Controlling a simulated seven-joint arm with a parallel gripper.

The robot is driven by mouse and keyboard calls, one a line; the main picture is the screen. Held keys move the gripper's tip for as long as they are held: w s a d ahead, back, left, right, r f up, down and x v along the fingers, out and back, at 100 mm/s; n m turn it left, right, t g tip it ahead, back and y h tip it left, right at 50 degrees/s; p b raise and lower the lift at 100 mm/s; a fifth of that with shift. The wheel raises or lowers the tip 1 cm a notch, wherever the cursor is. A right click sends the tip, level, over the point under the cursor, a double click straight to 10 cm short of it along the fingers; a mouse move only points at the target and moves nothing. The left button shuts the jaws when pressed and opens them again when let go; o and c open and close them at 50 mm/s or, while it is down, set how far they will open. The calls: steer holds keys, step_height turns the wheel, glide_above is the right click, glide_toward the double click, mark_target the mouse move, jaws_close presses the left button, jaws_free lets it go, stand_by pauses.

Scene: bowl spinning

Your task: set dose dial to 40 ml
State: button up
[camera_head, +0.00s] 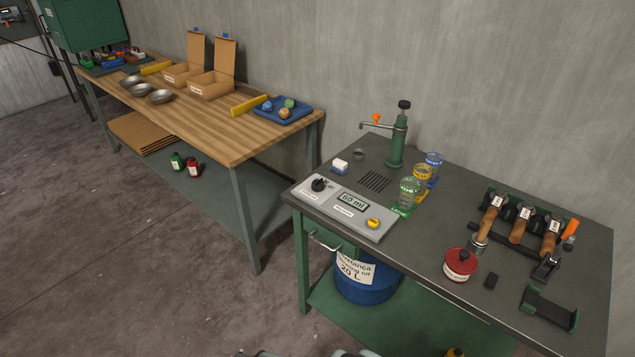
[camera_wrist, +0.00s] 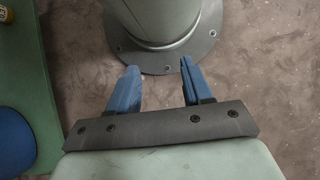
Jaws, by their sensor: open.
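The dose dial is on the grey control panel (camera_head: 342,217) at the front left of the dark bench. A black knob (camera_head: 319,184) sits at the panel's left end. A display (camera_head: 352,201) in its middle reads 60 ml. A yellow knob or button (camera_head: 373,223) is at its right end. The panel's small labels are too small to read. My gripper (camera_wrist: 158,85) shows in the wrist view with its two blue fingers apart and nothing between them. It is over the floor, away from the panel. The head view does not show it clearly.
A green dispenser pump (camera_head: 397,137) stands behind the panel, with several glasses (camera_head: 410,192) beside it. A red tin (camera_head: 460,264) and wooden-handled tools (camera_head: 520,222) are to the right. A blue drum (camera_head: 366,280) stands below the bench. A wooden table (camera_head: 210,120) is to the left.

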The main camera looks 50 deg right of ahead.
steer(key=shift+o, duration=0.7)
steer(key=shift+w+r, duration=0.1)
steer(key=shift+w, duration=0.3)
steer(key=shift+o, duration=0.9)
steer(key=w+r+t, duration=0.2)
steer(key=w+r, duration=0.3)
steer(key=w, duration=0.7)
steer(key=shift+w+r+t, duration=0.35)
steer(key=shift+r+t, duration=0.05)
steer(key=w+d+r+t, duration=0.1)
steer(key=w+d+r, duration=0.3)
steer(key=w+r, duration=0.25)
steer(key=w+d+r+t+y, duration=0.1)
steer(key=w+d+r+t, duration=0.15)
steer(key=w+r, duration=0.4)
steer(key=w+d+r+t, duration=0.1)
steer(key=w+d+r, duration=0.3)
steer(key=w+r, duration=0.3)
steer(key=n+t, duration=0.4)
glide_toward(319, 181)
steer(key=shift+n+g+y, duration=0.25)
steer(key=shift+n+y, duration=0.05)
steer(key=x, duration=0.9)
steer(key=shift+w+d+f, duration=0.3)
steer(key=shift+w+d, duration=0.05)
steer(key=shift+w, duration=0.05)
steer(key=shift+c, duration=0.4)
